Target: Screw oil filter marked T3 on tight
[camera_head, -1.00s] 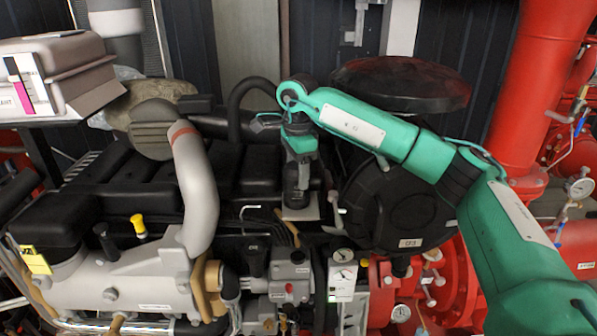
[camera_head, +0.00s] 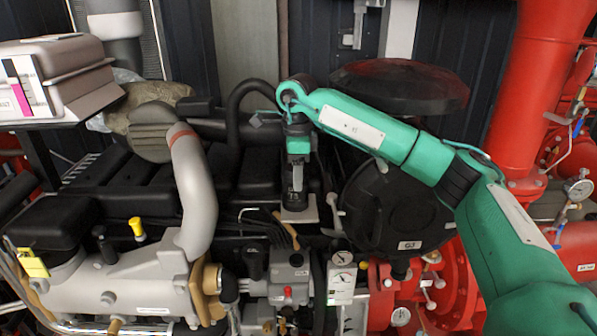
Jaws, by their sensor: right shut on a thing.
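My right gripper (camera_head: 295,201) points down over the middle of the engine. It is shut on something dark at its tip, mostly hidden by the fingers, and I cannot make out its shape. No T3 mark can be read anywhere, so I cannot tell whether the held thing is the oil filter. A small pale plate (camera_head: 313,213) shows around the gripper's tip; whether they touch is unclear. My left gripper is not in view.
A grey curved pipe (camera_head: 197,185) stands left of the gripper. A large black round housing (camera_head: 400,215) is close on the right, under my right arm. A gauge panel (camera_head: 342,277) is in front. Red pipes (camera_head: 545,100) fill the right side.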

